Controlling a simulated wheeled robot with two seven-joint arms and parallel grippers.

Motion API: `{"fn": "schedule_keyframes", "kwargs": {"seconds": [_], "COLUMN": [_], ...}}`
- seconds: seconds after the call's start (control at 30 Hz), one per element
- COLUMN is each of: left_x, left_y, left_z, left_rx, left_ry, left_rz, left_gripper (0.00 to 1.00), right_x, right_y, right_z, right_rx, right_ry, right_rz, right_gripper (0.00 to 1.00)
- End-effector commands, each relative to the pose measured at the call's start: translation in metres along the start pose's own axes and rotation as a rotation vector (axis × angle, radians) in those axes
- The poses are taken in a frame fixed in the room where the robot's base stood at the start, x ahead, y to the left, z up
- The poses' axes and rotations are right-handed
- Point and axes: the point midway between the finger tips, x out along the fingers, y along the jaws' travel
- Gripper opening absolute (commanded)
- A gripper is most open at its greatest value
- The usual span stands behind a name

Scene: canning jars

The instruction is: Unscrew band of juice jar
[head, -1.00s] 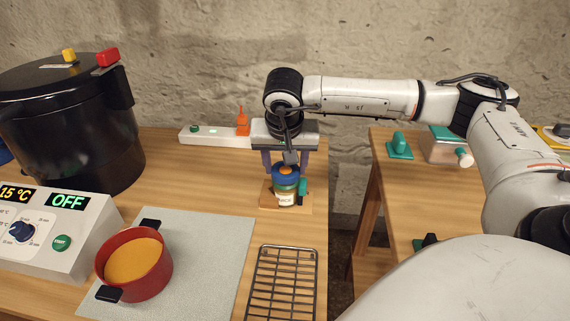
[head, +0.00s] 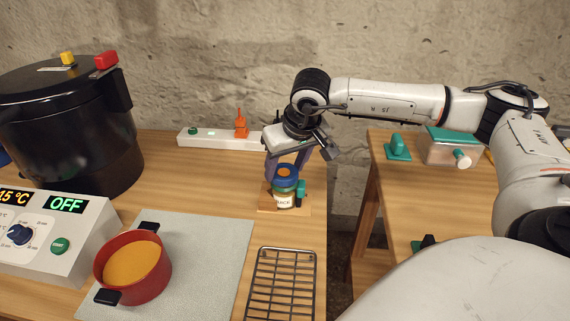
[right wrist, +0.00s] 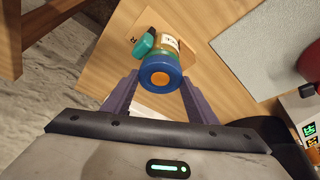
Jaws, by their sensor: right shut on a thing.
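The juice jar (head: 284,201) stands upright on a small wooden base (head: 266,206) near the table's right edge. It has a label and a blue band (head: 286,182) around an orange-centred lid (head: 286,172). A teal clamp (head: 301,188) presses beside the jar. My right gripper (head: 286,176) comes down from above, its purple fingers shut on the blue band. In the right wrist view the blue band (right wrist: 147,80) sits between the fingertips, with the clamp (right wrist: 144,44) behind it. My left gripper is not in view.
A wire rack (head: 282,285) lies in front of the jar. A red pot (head: 155,288) stands on a grey mat (head: 215,255) to the left. A white strip with an orange part (head: 241,124) lies behind. A gap separates the right-hand table (head: 400,190).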

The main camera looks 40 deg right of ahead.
Motion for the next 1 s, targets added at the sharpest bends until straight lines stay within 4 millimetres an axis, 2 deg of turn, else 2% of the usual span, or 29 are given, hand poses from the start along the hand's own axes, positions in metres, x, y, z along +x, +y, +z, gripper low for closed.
{"fn": "schedule_keyframes", "kwargs": {"seconds": [0.23, 0.57, 0.6, 0.7, 1.0], "left_x": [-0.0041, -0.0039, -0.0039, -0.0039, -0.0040], "left_y": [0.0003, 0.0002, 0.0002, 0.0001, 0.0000], "left_z": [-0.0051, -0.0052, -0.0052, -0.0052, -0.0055], "left_rx": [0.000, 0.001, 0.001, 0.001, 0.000], "left_ry": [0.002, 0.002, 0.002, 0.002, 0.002], "left_rz": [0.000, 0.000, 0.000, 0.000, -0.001], "left_gripper": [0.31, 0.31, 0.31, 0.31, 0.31], "right_x": [0.0005, 0.0012, 0.0013, 0.0011, 0.0005], "right_y": [0.0020, 0.0019, 0.0019, 0.0019, 0.0020], "right_z": [0.0015, 0.0017, 0.0017, 0.0014, 0.0003], "right_rx": [-0.233, -0.275, -0.275, -0.274, -0.273], "right_ry": [-0.005, -0.005, -0.005, -0.004, -0.001], "right_rz": [-0.099, -0.114, -0.114, -0.114, -0.113], "right_gripper": [0.26, 0.26, 0.59, 0.74, 0.74]}}
